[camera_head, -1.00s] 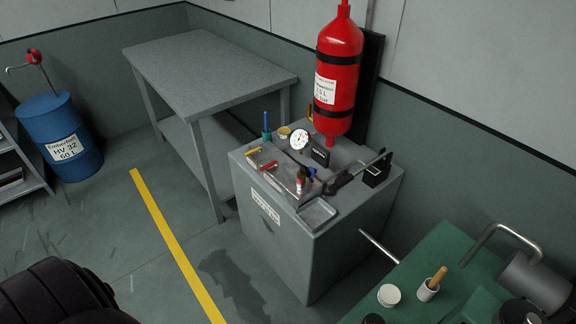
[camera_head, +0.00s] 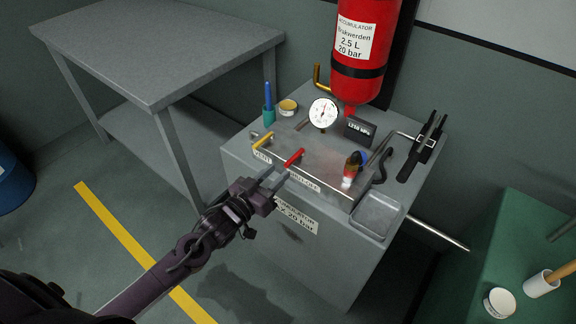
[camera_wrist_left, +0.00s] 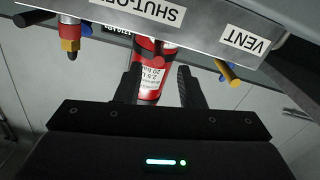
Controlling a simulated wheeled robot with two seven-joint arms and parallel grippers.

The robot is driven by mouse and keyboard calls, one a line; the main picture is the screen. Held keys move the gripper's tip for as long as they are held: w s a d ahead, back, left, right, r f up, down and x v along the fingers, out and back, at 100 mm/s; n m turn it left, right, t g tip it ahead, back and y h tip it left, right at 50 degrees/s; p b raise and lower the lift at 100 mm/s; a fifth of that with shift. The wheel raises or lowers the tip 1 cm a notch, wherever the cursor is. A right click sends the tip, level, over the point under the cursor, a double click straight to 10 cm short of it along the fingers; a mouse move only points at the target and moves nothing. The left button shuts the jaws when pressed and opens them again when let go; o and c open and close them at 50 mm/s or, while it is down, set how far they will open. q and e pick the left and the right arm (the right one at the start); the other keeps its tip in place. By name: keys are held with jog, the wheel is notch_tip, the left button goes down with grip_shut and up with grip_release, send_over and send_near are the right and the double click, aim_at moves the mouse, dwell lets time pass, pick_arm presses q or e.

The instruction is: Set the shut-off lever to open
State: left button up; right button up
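The shut-off lever (camera_head: 294,156) is a short red handle at the front edge of the console's metal panel, above the SHUT-OFF label (camera_head: 305,182). It slants toward the lower left in the head view. My left gripper (camera_head: 277,173) is just in front of its near end. In the left wrist view the gripper (camera_wrist_left: 161,78) is open, with a clear gap between its fingers. The red accumulator shows behind that gap. I cannot tell whether the lever's end lies between the fingers. My right gripper is not in view.
The yellow vent lever (camera_head: 262,140) is left of the red one; it also shows in the wrist view (camera_wrist_left: 228,72). A pressure gauge (camera_head: 323,112) and the accumulator (camera_head: 364,40) stand behind.

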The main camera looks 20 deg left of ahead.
aim_at(289, 161)
pick_arm(q)
jog(key=x, duration=0.6)
jog(key=shift+d, duration=0.1)
grip_shut()
